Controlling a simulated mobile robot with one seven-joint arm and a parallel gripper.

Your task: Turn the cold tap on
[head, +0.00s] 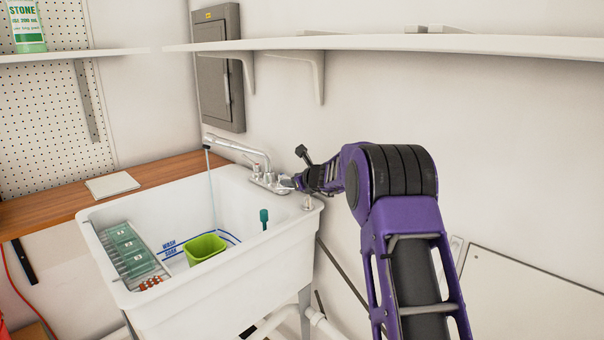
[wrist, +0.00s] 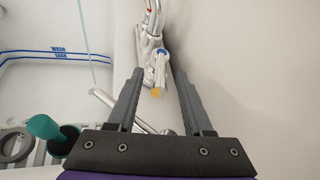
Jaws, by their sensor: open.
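The chrome faucet (head: 265,178) stands on the back rim of the white sink, its spout reaching left over the basin. A thin bluish stream of water (head: 212,190) falls from the spout into the basin, and it also shows in the wrist view (wrist: 84,35). The tap handle with a blue mark (wrist: 160,65) has a yellow end and appears between my gripper's fingers. A red-marked handle (wrist: 149,18) is farther along the faucet. My gripper (wrist: 159,72) is open around the blue-marked handle in the picture; I cannot tell whether either finger touches it.
The white sink (head: 190,300) holds a lime-green container (head: 205,249), a rack with green packs (head: 130,250) and a teal-topped item (head: 264,216). A wooden counter (head: 165,172) runs behind it. A white shelf (head: 400,43) is above; the wall is close behind the faucet.

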